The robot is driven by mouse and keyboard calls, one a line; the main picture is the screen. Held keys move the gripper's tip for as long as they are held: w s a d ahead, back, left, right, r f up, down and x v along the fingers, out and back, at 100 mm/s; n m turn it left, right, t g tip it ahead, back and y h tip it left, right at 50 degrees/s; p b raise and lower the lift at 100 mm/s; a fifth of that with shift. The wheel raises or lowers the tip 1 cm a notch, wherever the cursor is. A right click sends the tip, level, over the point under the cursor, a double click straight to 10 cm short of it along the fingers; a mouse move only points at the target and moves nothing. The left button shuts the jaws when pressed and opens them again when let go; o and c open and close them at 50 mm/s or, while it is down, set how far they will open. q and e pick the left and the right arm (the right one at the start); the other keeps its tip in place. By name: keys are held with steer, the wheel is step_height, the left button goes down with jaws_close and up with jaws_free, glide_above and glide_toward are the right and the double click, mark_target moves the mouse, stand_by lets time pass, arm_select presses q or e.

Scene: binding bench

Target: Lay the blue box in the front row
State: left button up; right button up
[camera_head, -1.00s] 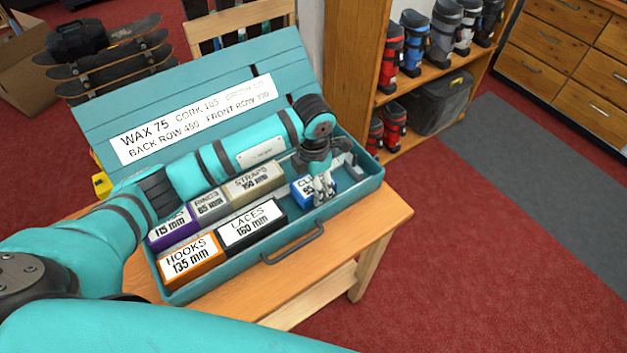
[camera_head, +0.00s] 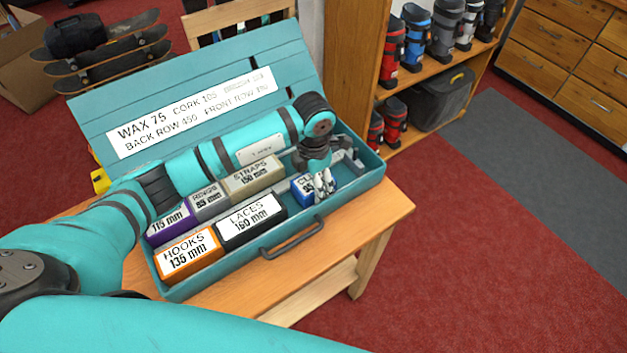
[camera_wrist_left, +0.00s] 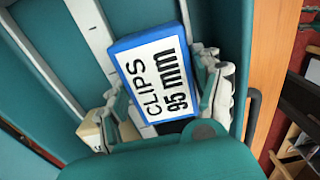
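The blue box (camera_head: 298,187), labelled CLIPS 95 mm, is inside the teal case (camera_head: 318,227), right of the black LACES box (camera_head: 250,220) and in line with the front row. My left gripper (camera_head: 323,187) is over it and partly covers it. In the left wrist view the blue box (camera_wrist_left: 155,75) sits between the two fingers of my left gripper (camera_wrist_left: 165,105), which appears shut on it. The box's underside is hidden, so I cannot tell whether it touches the case floor. My right gripper is not in view.
The orange HOOKS box (camera_head: 190,257) stands left of LACES in the front row. The back row holds a purple box (camera_head: 172,224), a grey RINGS box (camera_head: 209,202) and a beige STRAPS box (camera_head: 254,178). The case's open lid (camera_head: 190,80) bears a label. The wooden table (camera_head: 375,222) has bare room in front.

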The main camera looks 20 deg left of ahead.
arm_select(q)
steer(key=o, duration=0.3)
steer(key=shift+o, duration=0.2)
step_height(320, 180, up, 12)
stand_by(0.4)
